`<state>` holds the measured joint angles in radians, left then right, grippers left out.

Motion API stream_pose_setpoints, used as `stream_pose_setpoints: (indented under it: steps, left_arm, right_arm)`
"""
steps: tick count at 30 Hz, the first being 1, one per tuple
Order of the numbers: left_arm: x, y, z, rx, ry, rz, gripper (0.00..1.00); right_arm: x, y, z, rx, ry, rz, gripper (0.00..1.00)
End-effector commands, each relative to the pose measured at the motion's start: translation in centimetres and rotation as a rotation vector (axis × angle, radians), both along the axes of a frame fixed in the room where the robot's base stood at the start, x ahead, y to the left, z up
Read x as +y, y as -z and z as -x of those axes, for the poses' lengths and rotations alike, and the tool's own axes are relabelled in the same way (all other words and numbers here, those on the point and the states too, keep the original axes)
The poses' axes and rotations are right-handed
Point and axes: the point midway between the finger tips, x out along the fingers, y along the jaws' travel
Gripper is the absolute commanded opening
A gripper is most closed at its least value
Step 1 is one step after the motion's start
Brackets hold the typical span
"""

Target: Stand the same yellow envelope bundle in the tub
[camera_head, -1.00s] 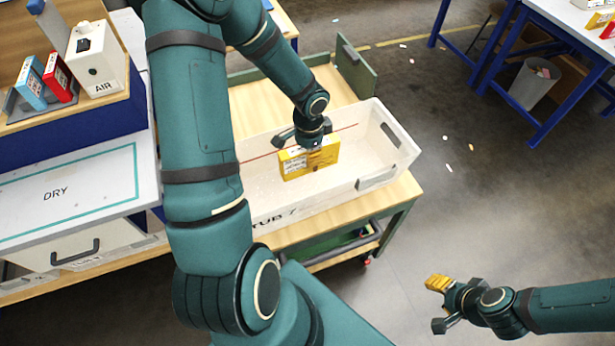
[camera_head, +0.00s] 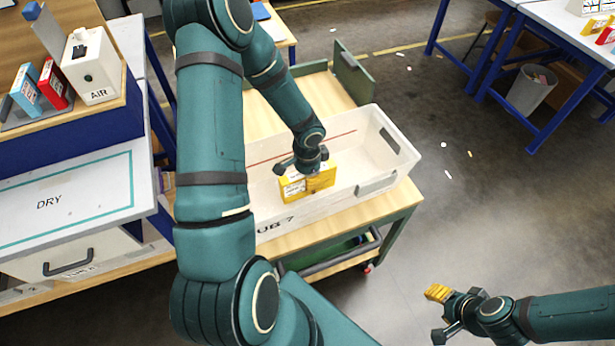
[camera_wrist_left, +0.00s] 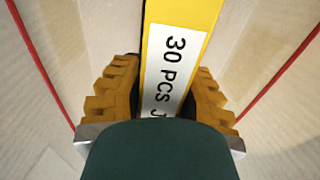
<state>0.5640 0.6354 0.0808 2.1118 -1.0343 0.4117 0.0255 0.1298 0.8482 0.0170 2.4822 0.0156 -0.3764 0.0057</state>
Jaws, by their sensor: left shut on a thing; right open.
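The yellow envelope bundle (camera_head: 296,188) is upright inside the white tub (camera_head: 368,125). It has a white label, which reads "30 PCS" in the left wrist view (camera_wrist_left: 170,65). My left gripper (camera_head: 306,170) reaches down over the tub and is shut on the bundle's upper part, one yellow-padded finger on each side. Whether the bundle's lower edge touches the tub floor cannot be told. My right gripper (camera_head: 437,312) is open and empty over the floor at the lower right.
The tub stands on a wooden-topped cart (camera_head: 395,205) with a raised green end panel (camera_head: 353,72). A red line runs along the tub's inside. At left are a bench marked DRY (camera_head: 70,195), a white AIR box (camera_head: 92,68) and blue and red packs.

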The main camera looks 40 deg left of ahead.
Motion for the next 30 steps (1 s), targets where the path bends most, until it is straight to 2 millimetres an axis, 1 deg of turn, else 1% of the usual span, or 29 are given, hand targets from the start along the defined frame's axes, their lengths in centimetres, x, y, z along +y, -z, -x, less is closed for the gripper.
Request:
stream_pose_setpoints:
  steps: [1, 2, 3, 4, 13, 17, 20, 27, 30]
  left_arm:
    - [0.0, 0.3, 0.0, 0.000, 0.000, 0.000, 0.00]
    - [0.0, 0.3, 0.0, 0.000, 0.000, 0.000, 0.37]
    - [0.0, 0.2, 0.0, 0.000, 0.000, 0.000, 0.51]
    - [0.0, 0.2, 0.0, 0.000, 0.000, 0.000, 0.54]
    - [0.0, 0.1, 0.0, 0.000, 0.000, 0.000, 0.54]
    - [0.0, -0.6, 0.0, 0.000, -0.001, -0.001, 0.54]
    - [0.1, -2.2, 0.0, -0.003, -0.002, -0.002, 0.54]
    - [0.1, -7.2, 0.0, -0.003, -0.003, -0.002, 0.54]
    - [0.1, -9.1, 0.0, -0.003, -0.003, -0.002, 0.54]
  right_arm:
    - [0.0, 0.3, 0.0, 0.001, 0.000, 0.000, 0.47]
    - [0.0, 0.3, 0.0, 0.002, -0.002, 0.000, 0.47]
    - [0.0, 0.2, 0.1, 0.002, -0.002, 0.000, 0.47]
    - [0.0, 0.2, 0.1, 0.002, -0.002, 0.000, 0.47]
    - [0.0, 0.1, 0.0, 0.002, -0.002, 0.000, 0.47]
    - [0.0, -0.4, 0.0, 0.000, 0.000, 0.000, 0.47]
    - [0.0, -0.7, 0.0, 0.000, 0.000, -0.001, 0.47]
    - [-0.1, -2.0, 0.0, -0.001, -0.001, -0.004, 0.47]
    - [-0.1, -2.4, 0.0, -0.001, -0.001, -0.004, 0.47]
